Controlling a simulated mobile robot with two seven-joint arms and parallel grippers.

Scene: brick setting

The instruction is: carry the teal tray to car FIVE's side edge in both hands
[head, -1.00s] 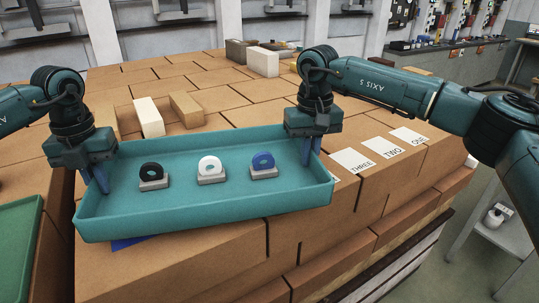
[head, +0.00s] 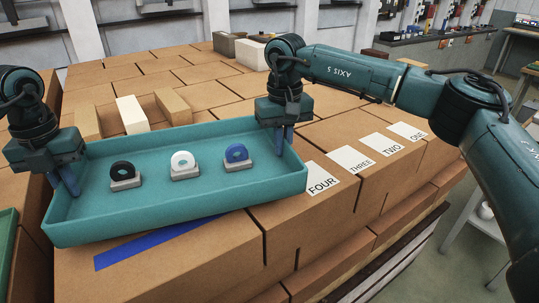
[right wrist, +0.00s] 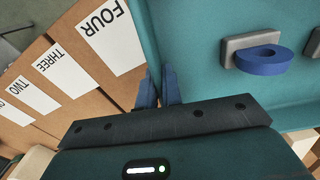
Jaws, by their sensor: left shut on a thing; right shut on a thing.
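The teal tray (head: 180,215) is held level over the brick surface near its front edge. I cannot tell how high it is. In it stand a black ring (head: 123,172), a white ring (head: 183,162) and a blue ring (head: 236,156), each on a grey base. My left gripper (head: 67,180) is shut on the tray's left end. My right gripper (head: 284,137) is shut on its right end, and its fingers show at the wall in the right wrist view (right wrist: 160,88). No label FIVE is visible; a blue strip (head: 160,241) shows partly under the tray.
Labels FOUR (head: 326,182), THREE (head: 353,159), TWO (head: 383,144) and ONE (head: 407,131) lie on the bricks to the right. Behind the tray stand a white block (head: 132,115) and tan blocks (head: 173,106). More blocks (head: 251,53) stand farther back. A green surface (head: 8,235) shows at the left.

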